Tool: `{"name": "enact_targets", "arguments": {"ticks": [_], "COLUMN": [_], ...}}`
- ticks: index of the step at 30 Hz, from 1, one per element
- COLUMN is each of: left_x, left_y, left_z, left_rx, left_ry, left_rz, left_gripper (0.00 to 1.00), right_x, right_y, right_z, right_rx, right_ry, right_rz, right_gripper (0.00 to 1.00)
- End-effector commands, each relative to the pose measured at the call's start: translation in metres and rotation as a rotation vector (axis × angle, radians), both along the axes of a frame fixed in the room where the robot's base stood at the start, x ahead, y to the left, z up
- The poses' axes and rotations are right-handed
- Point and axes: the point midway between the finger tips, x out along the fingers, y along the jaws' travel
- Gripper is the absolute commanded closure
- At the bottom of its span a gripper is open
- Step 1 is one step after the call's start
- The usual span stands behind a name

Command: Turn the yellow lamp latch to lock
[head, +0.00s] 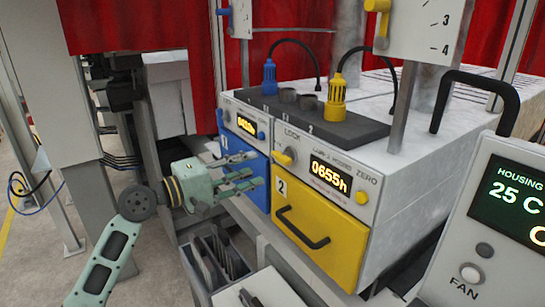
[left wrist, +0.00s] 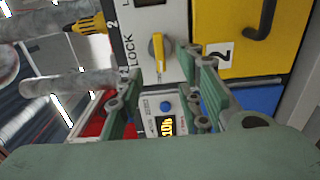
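The yellow lamp latch (head: 284,157) is a small knob under the LOCK label on the panel above the yellow drawer (head: 318,238). In the left wrist view the latch (left wrist: 157,56) shows as a yellow lever on a round base, lying between the lines of my fingers. My left gripper (head: 255,179) is green, open and empty. It is in front of the blue drawer (head: 257,183), left of and a little below the latch, apart from it. My right gripper is not in view.
A yellow connector (head: 336,98) and a blue connector (head: 269,77) stand on a dark strip on top of the cabinet. A black handle (head: 302,228) juts from the yellow drawer. A panel with a fan button (head: 471,273) stands at the right.

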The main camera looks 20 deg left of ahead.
Motion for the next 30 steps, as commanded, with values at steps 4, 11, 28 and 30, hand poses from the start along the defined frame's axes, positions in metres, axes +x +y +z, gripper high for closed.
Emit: {"name": "enact_targets", "arguments": {"ticks": [4, 11, 28, 30], "left_x": [0.014, 0.044, 0.059, 0.059], "left_y": [-0.012, -0.035, -0.047, -0.047], "left_z": [0.005, 0.004, -0.001, -0.001], "left_rx": [-0.006, -0.005, 0.001, 0.001], "left_ry": [0.002, 0.002, 0.001, 0.001], "left_rz": [-0.003, -0.003, -0.001, -0.001], "left_gripper": [0.66, 0.66, 0.73, 0.8], "right_x": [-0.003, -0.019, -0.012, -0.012], "right_y": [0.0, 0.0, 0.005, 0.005], "right_z": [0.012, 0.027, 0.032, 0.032], "right_rx": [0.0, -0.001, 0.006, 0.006], "right_ry": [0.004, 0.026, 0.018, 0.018], "right_rz": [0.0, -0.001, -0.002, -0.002], "right_gripper": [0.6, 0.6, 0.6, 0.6]}}
